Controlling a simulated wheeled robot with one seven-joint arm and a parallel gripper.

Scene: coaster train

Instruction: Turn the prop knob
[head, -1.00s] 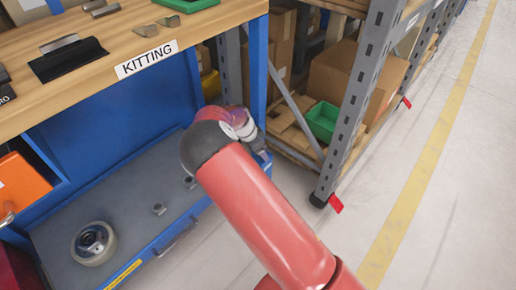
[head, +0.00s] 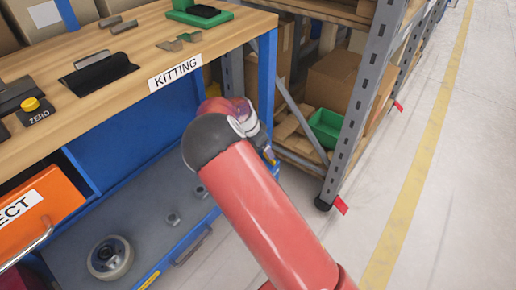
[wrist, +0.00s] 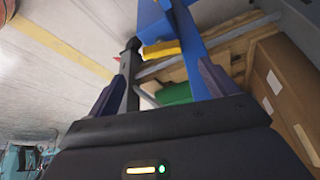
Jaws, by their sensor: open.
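I cannot pick out a prop knob for certain in either view. Two small grey metal pieces (head: 172,219) stand on the lower shelf of the blue bench, and a round grey wheel-like part (head: 110,258) lies to their left. My gripper (wrist: 163,80) is open in the wrist view, its two dark fingers apart with nothing between them. In the head view, my red arm reaches to the bench's right front leg, and my gripper is mostly hidden behind the wrist.
The wooden bench top (head: 120,85) carries a yellow ZERO button (head: 31,104), black holders and a green tray (head: 200,15). An orange drawer (head: 40,215) is at left. A grey rack post (head: 362,100) stands right of my arm. The floor at right is clear.

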